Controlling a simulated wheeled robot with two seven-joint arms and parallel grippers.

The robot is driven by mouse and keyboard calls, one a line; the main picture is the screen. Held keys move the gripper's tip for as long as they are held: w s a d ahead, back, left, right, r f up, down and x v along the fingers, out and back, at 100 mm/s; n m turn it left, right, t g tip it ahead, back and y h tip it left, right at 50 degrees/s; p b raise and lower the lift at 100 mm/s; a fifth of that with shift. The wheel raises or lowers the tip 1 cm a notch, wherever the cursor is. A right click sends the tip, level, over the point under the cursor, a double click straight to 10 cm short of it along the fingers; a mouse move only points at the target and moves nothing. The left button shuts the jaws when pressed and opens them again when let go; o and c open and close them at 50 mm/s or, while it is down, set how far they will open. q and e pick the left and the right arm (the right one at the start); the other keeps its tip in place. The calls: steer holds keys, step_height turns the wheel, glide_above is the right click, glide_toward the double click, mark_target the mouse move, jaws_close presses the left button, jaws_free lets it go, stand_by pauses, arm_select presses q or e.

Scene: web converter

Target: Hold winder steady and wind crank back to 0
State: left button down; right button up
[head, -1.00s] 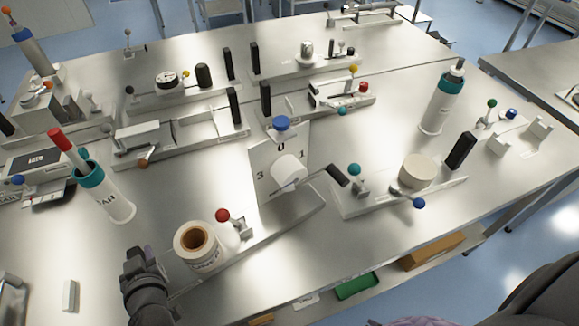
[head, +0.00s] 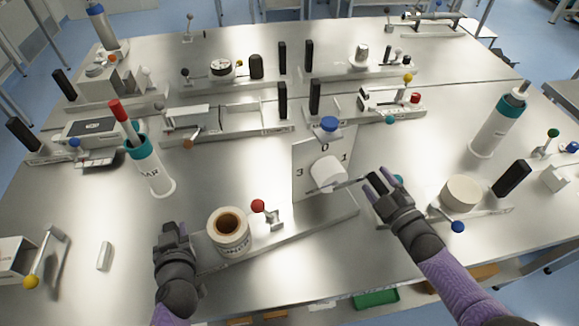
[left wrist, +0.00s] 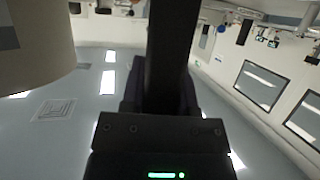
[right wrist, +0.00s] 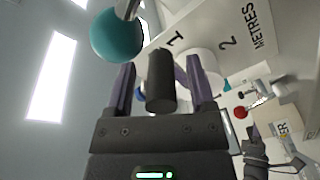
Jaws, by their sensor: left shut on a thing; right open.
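The winder has an upright white plate (head: 312,165) marked 3, 0 and 1, with a blue knob on top and a white hub (head: 328,174). Its crank arm (head: 350,184) points right, nearer the 1 than the 0. My left gripper (head: 176,234) is shut on a dark upright bar (left wrist: 172,50) at the near-left end of the winder base (head: 290,238). My right gripper (head: 378,184) is open, with its fingers on either side of the black crank handle (right wrist: 161,82).
A labelled roll (head: 230,236) and a red-knobbed clamp (head: 259,206) are on the winder's base. A teal ball knob (right wrist: 116,34) is close beside my right fingers. A device with a cream drum (head: 462,192) stands to the right. A teal-topped bottle (head: 152,165) stands behind left.

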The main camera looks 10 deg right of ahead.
steer(key=shift+w, duration=0.25)
jaws_close()
steer(key=shift+r, duration=0.1)
stand_by(1.2)
